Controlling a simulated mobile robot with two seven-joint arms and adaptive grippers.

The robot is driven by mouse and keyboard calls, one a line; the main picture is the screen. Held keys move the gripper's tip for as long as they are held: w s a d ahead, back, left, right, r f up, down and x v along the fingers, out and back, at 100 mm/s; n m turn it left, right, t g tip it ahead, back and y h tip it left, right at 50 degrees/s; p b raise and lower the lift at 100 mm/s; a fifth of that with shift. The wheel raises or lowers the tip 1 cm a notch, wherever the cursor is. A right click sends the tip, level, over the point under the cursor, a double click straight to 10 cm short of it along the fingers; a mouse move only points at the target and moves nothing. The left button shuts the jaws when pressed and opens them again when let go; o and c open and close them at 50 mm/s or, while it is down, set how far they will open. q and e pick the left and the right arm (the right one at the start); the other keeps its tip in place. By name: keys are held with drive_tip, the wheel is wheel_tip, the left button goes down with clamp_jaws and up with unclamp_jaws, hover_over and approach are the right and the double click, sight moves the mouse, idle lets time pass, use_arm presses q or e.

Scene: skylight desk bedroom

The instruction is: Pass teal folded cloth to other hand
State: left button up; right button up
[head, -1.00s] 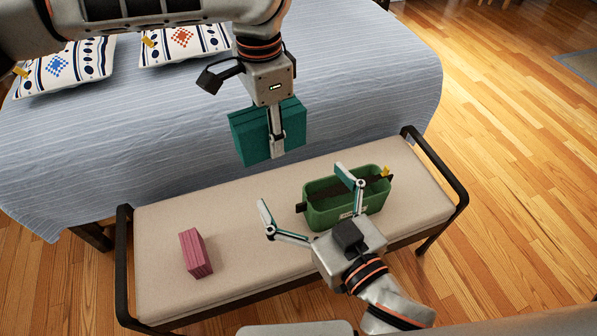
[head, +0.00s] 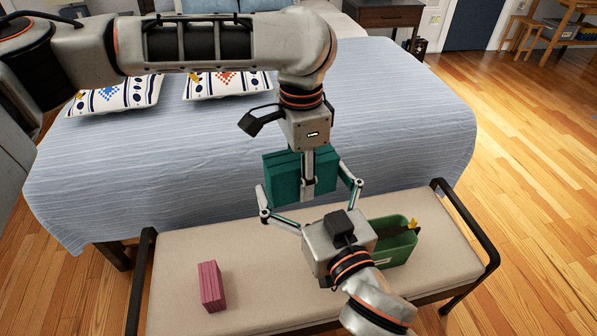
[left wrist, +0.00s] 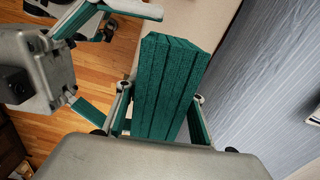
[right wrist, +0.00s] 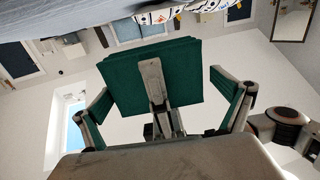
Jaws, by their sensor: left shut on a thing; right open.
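The teal folded cloth (head: 283,178) is held in the air above the bench by my left gripper (head: 308,186), which is shut on it from above. In the left wrist view the cloth (left wrist: 168,90) stands between the left fingers (left wrist: 160,118). My right gripper (head: 309,194) is open just below and in front of the cloth, its fingers spread to either side. In the right wrist view the cloth (right wrist: 190,85) lies ahead, between and beyond the open right fingers (right wrist: 160,100). I cannot tell whether the right fingers touch it.
A padded bench (head: 260,290) stands below, with a pink folded cloth (head: 211,286) at its left. A green bin (head: 398,250) sits on it at the right, partly hidden by my right gripper. A striped bed (head: 420,120) lies behind. Wood floor is clear at the right.

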drive_tip(key=shift+x, duration=1.05)
use_arm(q)
drive_tip(key=shift+d, duration=0.1)
use_arm(e)
drive_tip(key=c, duration=1)
use_arm(q)
drive_tip(key=o, duration=1.1)
drive_tip(key=shift+c, duration=0.2)
use_arm(e)
drive_tip(key=shift+a, duration=0.1)
use_arm(q)
drive_tip(key=shift+o, duration=0.9)
